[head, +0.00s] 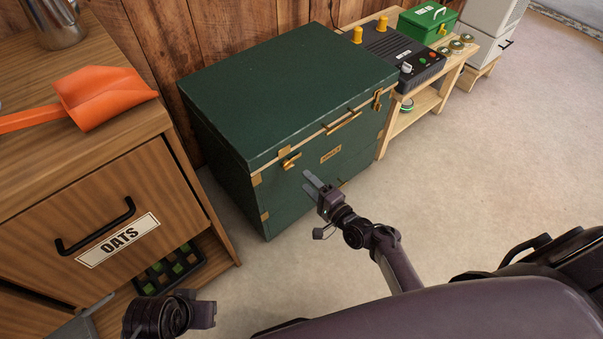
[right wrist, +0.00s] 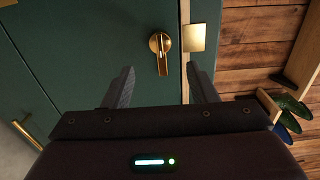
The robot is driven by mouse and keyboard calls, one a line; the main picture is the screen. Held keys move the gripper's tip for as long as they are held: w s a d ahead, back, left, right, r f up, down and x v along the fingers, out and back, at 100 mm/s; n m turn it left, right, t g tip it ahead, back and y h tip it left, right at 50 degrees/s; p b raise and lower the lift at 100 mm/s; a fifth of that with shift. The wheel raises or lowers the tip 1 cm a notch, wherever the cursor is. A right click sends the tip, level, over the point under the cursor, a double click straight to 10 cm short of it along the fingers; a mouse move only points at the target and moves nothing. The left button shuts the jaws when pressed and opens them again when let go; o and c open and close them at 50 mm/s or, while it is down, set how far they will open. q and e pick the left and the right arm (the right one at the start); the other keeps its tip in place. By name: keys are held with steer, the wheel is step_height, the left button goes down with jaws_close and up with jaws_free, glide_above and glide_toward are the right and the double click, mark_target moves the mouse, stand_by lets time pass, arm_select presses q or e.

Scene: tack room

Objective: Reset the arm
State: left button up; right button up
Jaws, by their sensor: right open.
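My right gripper (head: 314,186) is in front of the dark green trunk (head: 280,85), with its jaws open and nothing between them. In the right wrist view the two fingers (right wrist: 163,85) stand apart, with a brass latch (right wrist: 161,52) of the trunk showing beyond them. I see no contact between fingers and latch. The trunk's lid is down. Part of my left arm's end (head: 170,315) shows at the bottom left; its jaws cannot be made out.
The oats cabinet (head: 120,205) stands at the left with an orange scoop (head: 98,97) on top. A wooden bench (head: 425,95) behind the trunk holds a black device (head: 395,55) and a green box (head: 428,22). The floor (head: 480,165) at the right is clear.

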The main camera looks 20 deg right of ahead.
steer(key=shift+s+d, duration=0.15)
steer(key=shift+s, duration=0.2)
stand_by(0.3)
